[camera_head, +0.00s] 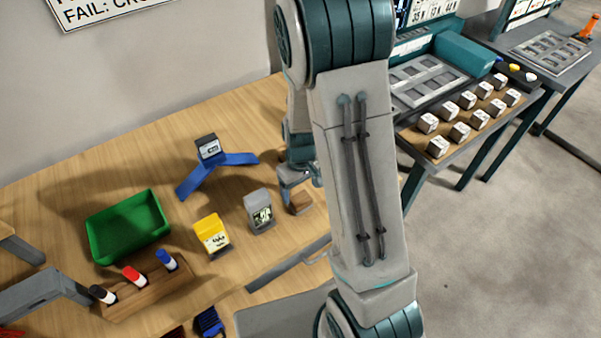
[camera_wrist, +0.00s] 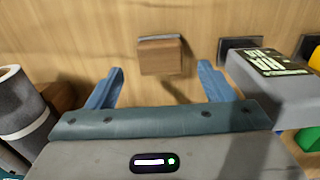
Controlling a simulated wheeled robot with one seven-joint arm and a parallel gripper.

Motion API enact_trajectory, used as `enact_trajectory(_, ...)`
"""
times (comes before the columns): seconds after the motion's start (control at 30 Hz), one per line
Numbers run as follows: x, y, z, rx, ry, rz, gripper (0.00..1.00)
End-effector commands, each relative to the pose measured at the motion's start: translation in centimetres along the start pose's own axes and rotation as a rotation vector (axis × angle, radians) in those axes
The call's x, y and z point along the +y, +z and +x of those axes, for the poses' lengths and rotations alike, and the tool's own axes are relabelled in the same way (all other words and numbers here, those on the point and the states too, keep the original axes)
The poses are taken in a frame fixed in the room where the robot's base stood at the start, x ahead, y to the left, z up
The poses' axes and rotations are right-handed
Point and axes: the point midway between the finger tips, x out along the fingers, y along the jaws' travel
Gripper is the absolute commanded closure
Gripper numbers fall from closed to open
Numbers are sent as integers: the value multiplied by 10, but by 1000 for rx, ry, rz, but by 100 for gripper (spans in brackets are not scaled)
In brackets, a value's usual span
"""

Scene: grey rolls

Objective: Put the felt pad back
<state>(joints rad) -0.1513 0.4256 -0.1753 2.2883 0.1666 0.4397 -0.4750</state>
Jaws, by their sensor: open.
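A small brown block with a grey strip along its far edge (camera_wrist: 160,57), probably the felt pad, lies on the wooden table in the wrist view. It also shows at the table's right part in the head view (camera_head: 301,203). My gripper (camera_wrist: 161,68) is open, with its two blue fingers apart on either side of the block's near end. No finger visibly touches the block, and nothing is held. In the head view my gripper (camera_head: 298,182) is just above and behind the block, partly hidden by my arm.
A grey device with a screen (camera_head: 259,211) stands close left of the block; it is right of my gripper in the wrist view (camera_wrist: 277,80). A yellow device (camera_head: 212,234), green tray (camera_head: 127,228), blue stand (camera_head: 217,173) and marker rack (camera_head: 140,288) are farther left.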

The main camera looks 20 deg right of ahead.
Motion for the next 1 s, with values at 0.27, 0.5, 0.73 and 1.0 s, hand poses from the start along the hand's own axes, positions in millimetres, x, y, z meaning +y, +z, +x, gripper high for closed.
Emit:
enact_trajectory(0.27, 0, -1, -46, 4, 1, -1, 24)
enact_trajectory(0.5, 0, 0, -66, 2, 0, 1, 24)
enact_trajectory(0.73, -6, 13, -102, 51, -7, 44, 24)
enact_trajectory(1.0, -23, 60, -171, 164, -5, 155, 24)
